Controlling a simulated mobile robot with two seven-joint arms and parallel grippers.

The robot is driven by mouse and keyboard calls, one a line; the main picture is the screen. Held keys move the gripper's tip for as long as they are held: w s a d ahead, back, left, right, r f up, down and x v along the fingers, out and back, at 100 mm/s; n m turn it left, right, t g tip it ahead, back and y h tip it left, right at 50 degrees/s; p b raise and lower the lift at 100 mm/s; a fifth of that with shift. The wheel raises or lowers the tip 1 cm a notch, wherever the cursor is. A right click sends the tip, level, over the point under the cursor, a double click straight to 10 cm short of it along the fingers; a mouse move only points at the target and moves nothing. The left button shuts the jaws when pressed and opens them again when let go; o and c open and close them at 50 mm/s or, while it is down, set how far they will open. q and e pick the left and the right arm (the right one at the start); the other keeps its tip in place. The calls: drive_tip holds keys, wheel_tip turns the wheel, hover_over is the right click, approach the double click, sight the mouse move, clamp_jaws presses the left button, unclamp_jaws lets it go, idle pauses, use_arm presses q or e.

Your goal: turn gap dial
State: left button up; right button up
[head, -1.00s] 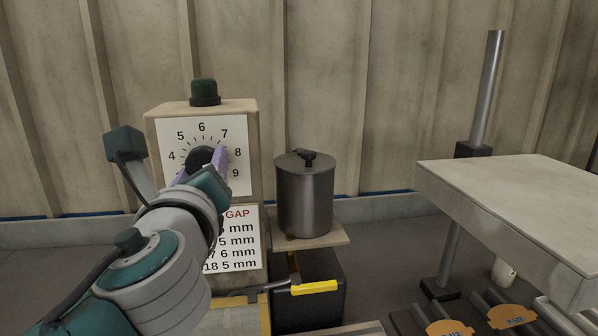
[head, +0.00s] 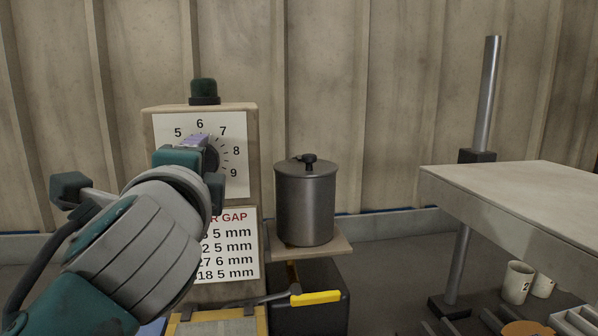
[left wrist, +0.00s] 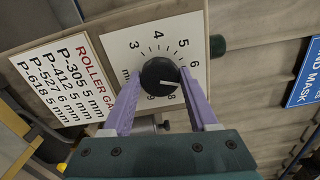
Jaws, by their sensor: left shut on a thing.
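The gap dial is a round black knob (left wrist: 160,76) on a white number plate (left wrist: 125,58), in the left wrist view. My left gripper (left wrist: 160,82) is shut on it, with one purple finger on each side. The knob's white pointer line points right, a little below the 6. The right finger covers the marks there, so the exact reading is unclear. In the head view the plate (head: 237,180) is on the front of a beige box (head: 172,110); my left gripper (head: 200,147) hides most of the knob and the lower left numbers. My right gripper is out of view.
A ROLLER GAP chart (left wrist: 62,82) is beside the plate, partly behind my arm in the head view (head: 235,245). A lidded grey pot (head: 305,203) stands on a small shelf right of the box. A yellow-handled tool (head: 315,297) lies below. A pale slab (head: 520,195) is at right.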

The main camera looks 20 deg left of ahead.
use_arm(q)
drive_tip(key=shift+n+b, duration=0.8)
drive_tip(key=shift+n, duration=1.4)
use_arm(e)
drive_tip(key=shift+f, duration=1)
use_arm(q)
drive_tip(key=o, duration=1.4)
drive_tip(key=shift+c, duration=0.2)
drive_tip(key=shift+s, duration=0.1)
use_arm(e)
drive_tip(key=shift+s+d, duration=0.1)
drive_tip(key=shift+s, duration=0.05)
